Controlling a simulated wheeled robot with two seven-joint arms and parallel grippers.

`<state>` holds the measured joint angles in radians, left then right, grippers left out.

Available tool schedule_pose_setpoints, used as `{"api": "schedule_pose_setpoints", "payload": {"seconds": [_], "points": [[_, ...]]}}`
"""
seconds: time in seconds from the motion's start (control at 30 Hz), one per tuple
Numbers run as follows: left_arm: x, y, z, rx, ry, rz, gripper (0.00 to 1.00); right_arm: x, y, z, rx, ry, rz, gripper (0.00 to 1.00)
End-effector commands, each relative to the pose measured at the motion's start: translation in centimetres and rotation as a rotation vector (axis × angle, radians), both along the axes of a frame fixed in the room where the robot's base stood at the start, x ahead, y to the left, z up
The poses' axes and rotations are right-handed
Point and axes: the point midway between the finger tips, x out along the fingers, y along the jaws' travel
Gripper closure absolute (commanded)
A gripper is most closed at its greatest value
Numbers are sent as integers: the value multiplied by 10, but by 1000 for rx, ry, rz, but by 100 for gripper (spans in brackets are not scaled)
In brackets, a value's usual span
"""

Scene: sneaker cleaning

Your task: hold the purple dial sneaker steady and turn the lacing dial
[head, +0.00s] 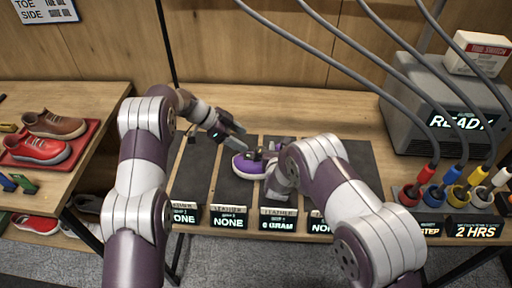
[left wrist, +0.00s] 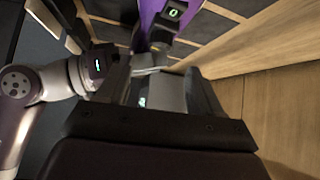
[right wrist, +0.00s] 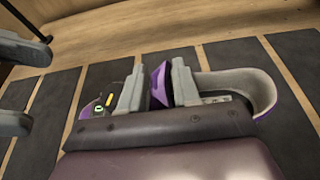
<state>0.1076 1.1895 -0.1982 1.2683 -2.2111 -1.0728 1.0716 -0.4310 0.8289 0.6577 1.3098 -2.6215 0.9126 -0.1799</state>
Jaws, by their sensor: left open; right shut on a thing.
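The purple sneaker (head: 248,166) lies on a dark mat in the middle of the bench, its toe to the left. My right gripper (right wrist: 158,88) is shut on its upper, with purple material between the fingers. In the head view my right arm hides part of the shoe. The lacing dial (right wrist: 101,108) shows beside the right gripper's left finger. A lit 0 display (left wrist: 174,12) appears near the purple shoe (left wrist: 153,22) in the left wrist view. My left gripper (head: 236,139) is open, apart from the shoe, just above and left of it.
Dark mats (head: 199,165) with display signs (head: 229,222) line the bench front. A grey READY machine (head: 440,110) and several coloured plugs stand at right. A red tray (head: 74,162) with shoes is on the left table. Cables hang overhead.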

Motion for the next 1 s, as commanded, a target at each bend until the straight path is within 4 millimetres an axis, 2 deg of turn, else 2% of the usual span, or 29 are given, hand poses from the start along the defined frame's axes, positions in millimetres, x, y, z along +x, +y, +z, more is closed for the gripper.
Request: {"api": "schedule_pose_setpoints", "payload": {"seconds": [0.1,0.3,0.43,0.67,0.7,0.77,0.8,0.87,1.0], "points": [[3,-22,-23,-1,1,-3,34,-1,0,-2,-2,5,2,100],[7,-48,-49,-1,-1,-2,34,-1,0,-2,-2,5,2,100],[9,-55,-56,-2,0,-1,34,-1,0,-2,-2,4,2,100],[9,-56,-57,-2,-1,-1,34,-1,0,-2,-2,4,2,100],[9,-56,-56,-2,-1,-1,41,-1,0,-2,-2,4,2,100],[9,-56,-56,-2,-1,-1,60,-1,0,-2,-2,4,2,100],[9,-56,-56,-2,-1,-1,74,-1,0,-2,-2,4,2,100],[9,-56,-56,-2,-1,-1,91,-1,0,-2,-2,3,2,100],[9,-56,-56,-3,-2,-10,91,-1,0,-2,-2,3,2,100]]}}
